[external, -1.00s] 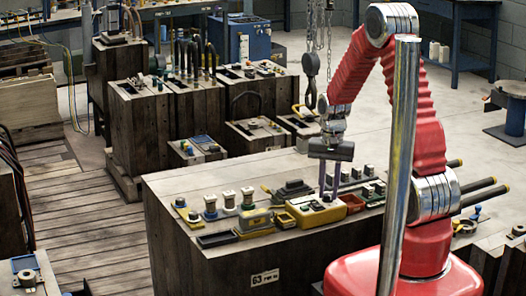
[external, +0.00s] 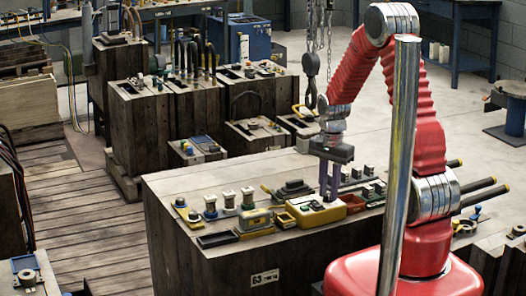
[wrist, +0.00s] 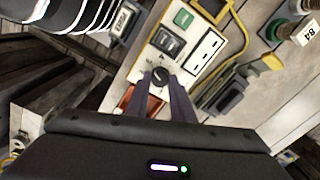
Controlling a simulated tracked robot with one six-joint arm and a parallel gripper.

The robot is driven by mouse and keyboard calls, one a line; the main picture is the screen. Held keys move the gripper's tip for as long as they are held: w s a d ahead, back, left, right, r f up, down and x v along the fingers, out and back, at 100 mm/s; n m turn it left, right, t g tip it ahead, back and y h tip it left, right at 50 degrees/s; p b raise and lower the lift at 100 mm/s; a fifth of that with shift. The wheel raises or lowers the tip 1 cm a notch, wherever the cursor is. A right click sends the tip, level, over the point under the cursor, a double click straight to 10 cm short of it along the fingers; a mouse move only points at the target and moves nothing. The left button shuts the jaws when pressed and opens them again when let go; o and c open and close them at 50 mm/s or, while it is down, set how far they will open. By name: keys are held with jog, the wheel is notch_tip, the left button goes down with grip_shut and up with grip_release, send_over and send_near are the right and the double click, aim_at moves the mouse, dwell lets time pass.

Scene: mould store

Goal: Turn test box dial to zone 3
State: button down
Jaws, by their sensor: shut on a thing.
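The test box, yellow with a pale top, (external: 312,215) stands on the wooden block top in the external view. In the wrist view its white face (wrist: 203,47) carries a green button, a dark switch and a round black dial (wrist: 158,78). My gripper (wrist: 160,76) points down at the box, with its two dark fingers on either side of the dial, shut on it. In the external view my gripper (external: 330,197) meets the box top, and the dial is hidden there. The zone marks are too small to read.
An orange-red tray (external: 352,203) lies right beside the box. Several fittings stand close on the left, including a yellow-grey block (external: 254,220). A hook (external: 310,65) hangs on chains behind my wrist.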

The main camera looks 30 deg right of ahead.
aim_at(329, 195)
jog(key=c, duration=1.5)
grip_release()
jog(key=shift+c, duration=0.2)
notch_tip(329, 195, up, 14)
jog(key=shift+s, duration=0.15)
jog(key=shift+d+f, duration=0.1)
jog(key=shift+f, duration=0.05)
